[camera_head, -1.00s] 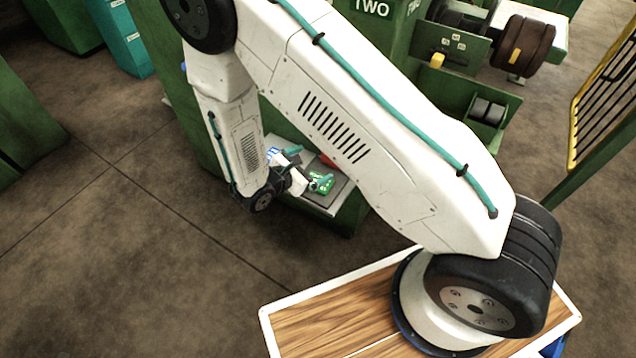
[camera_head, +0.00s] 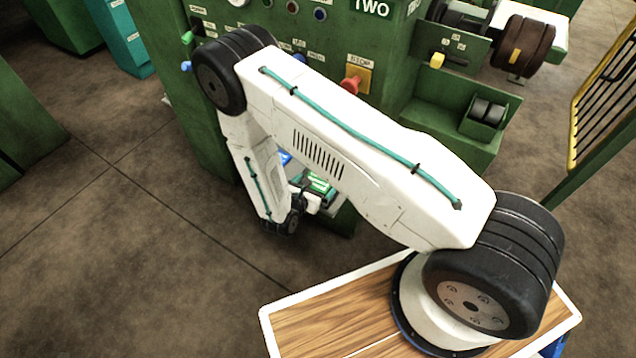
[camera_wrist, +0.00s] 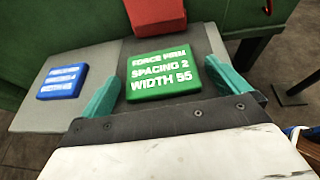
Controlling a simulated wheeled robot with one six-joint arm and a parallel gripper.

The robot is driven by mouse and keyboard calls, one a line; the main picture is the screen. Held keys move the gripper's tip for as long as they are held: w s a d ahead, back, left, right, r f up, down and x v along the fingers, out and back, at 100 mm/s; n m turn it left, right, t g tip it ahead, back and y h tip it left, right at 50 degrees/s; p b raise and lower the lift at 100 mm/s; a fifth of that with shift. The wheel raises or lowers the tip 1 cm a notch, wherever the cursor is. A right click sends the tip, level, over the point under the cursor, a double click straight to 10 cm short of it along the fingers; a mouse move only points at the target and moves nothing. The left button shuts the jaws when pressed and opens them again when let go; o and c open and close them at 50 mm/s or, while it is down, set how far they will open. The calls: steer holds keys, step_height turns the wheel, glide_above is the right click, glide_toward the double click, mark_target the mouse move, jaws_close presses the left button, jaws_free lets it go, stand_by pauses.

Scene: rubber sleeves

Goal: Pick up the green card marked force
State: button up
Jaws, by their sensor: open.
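The green card (camera_wrist: 160,75) lies on a dark grey pad in the wrist view, with white lettering that reads "FORCE FIRM, SPACING 2, WIDTH 55". My gripper (camera_wrist: 167,88) is open, with one teal finger to the left of the card and one to its right. The card's near edge lies between the fingers, and I cannot tell whether either finger touches it. In the head view the green card (camera_head: 318,184) shows small beside my gripper, partly hidden by my arm.
A blue card (camera_wrist: 63,81) lies left of the green one on a light grey shelf (camera_wrist: 30,112). A red object (camera_wrist: 165,15) stands just behind the green card. The green machine (camera_head: 345,50) with a red stop knob (camera_head: 350,84) rises behind the shelf.

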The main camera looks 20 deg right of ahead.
steer(key=shift+w+d+f, duration=0.1)
steer(key=shift+w+d, duration=0.05)
steer(key=shift+w, duration=0.05)
steer(key=c, duration=0.9)
steer(key=shift+r, duration=0.2)
